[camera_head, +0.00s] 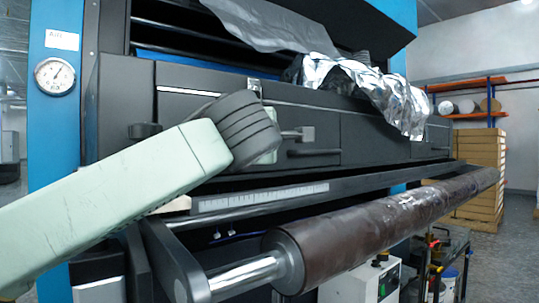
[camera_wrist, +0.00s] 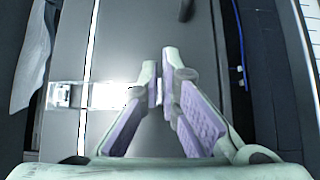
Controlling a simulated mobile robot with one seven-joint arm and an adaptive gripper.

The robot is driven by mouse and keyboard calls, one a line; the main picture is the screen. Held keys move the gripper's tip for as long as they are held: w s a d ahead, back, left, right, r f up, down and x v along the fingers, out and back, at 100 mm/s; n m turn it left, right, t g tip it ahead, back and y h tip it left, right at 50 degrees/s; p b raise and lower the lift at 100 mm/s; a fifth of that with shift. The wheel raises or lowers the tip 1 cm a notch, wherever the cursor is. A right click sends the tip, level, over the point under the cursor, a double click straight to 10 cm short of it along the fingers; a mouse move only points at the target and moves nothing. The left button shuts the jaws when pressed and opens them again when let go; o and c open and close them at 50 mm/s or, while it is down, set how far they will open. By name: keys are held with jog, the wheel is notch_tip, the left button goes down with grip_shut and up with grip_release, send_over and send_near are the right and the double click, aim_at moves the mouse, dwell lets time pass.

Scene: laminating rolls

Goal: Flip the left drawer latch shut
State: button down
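The drawer front (camera_head: 190,108) is a dark grey panel on the blue and black machine. A small silver latch (camera_head: 253,86) sits at its upper edge, just above my gripper's wrist. In the wrist view the latch (camera_wrist: 63,95) is a bright metal piece by a white edge line, with a shiny strip (camera_wrist: 108,95) reaching toward my fingers. My gripper (camera_wrist: 161,62) points at the panel, right of the latch in that view. Its fingertips are drawn together with only a narrow gap, holding nothing visible. My arm hides the fingers in the head view. Whether the latch is fully flipped is unclear.
A long brown roller (camera_head: 385,222) and a ruler-marked bar (camera_head: 260,197) run below. Crumpled silver film (camera_head: 375,90) hangs over the top right. A gauge (camera_head: 55,76) is at left.

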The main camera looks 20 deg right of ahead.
jog(key=shift+w, duration=0.1)
dwell(0.5)
jog(key=c, duration=1.8)
grip_release()
jog(key=v, duration=1.2)
jog(key=shift+f, duration=0.15)
